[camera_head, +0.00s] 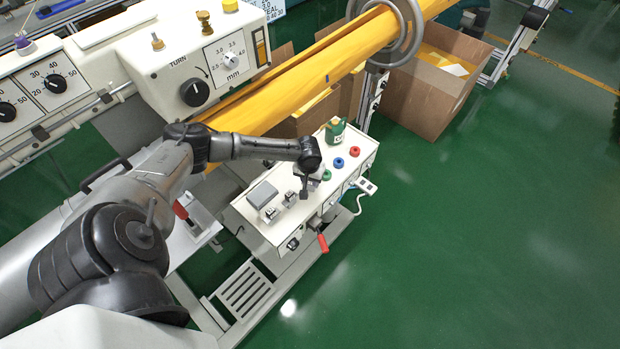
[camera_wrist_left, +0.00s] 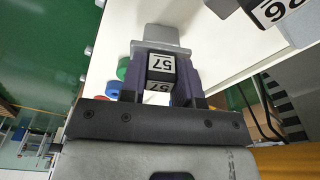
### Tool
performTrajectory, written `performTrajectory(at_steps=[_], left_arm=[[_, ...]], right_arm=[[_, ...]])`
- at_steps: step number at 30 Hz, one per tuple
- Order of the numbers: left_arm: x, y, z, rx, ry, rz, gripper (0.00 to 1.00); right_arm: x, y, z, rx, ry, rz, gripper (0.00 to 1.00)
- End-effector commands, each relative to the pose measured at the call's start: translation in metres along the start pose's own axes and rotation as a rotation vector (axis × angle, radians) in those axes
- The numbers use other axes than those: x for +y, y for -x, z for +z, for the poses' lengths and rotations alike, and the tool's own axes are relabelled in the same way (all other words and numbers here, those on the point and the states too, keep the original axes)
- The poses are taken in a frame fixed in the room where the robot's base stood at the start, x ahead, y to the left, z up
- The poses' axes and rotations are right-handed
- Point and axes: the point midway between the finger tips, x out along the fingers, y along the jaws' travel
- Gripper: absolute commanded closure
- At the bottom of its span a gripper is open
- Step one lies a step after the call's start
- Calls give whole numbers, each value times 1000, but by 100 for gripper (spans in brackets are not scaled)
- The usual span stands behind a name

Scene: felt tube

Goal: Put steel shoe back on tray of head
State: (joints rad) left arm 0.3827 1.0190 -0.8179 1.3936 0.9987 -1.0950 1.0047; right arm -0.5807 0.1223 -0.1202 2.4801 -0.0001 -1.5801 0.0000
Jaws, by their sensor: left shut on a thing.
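My left gripper (camera_head: 305,186) is over the white-topped unit (camera_head: 258,234). In the left wrist view the gripper (camera_wrist_left: 160,72) is shut on a steel shoe (camera_wrist_left: 160,38), with a grey body and a dark block marked 57 between the fingers. Whether the held shoe touches the white top I cannot tell. Another steel shoe (camera_head: 270,214) stands on the white top, left of the gripper in the head view. A marked shoe (camera_wrist_left: 268,14) also shows at the upper right of the left wrist view. My right gripper is not in view.
A grey block (camera_head: 262,194) lies on the white top. A green container (camera_head: 335,130) and blue (camera_head: 338,162) and red (camera_head: 354,151) round pieces are at its far end. A yellow tube (camera_head: 300,80) runs above. A cardboard box (camera_head: 432,85) stands behind. Green floor is clear at right.

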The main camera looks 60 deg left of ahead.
Motion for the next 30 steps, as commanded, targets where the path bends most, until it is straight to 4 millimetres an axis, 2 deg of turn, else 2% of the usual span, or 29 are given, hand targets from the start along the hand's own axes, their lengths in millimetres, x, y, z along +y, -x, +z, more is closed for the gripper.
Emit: performTrajectory(at_steps=[2, 3, 10, 20, 23, 30], left_arm=[[0, -2, 0, -1, 0, 0, 100], [0, -2, 0, 0, 0, 0, 68], [0, -2, 1, -1, 0, 0, 46], [0, 3, 0, 0, -1, 0, 45], [0, 16, 0, 0, 0, 0, 45], [0, 61, 0, 0, -1, -1, 45]], right_arm=[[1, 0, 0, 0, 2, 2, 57], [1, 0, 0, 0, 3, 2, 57], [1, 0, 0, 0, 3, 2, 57], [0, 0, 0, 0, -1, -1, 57], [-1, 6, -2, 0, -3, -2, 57], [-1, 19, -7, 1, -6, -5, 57]])
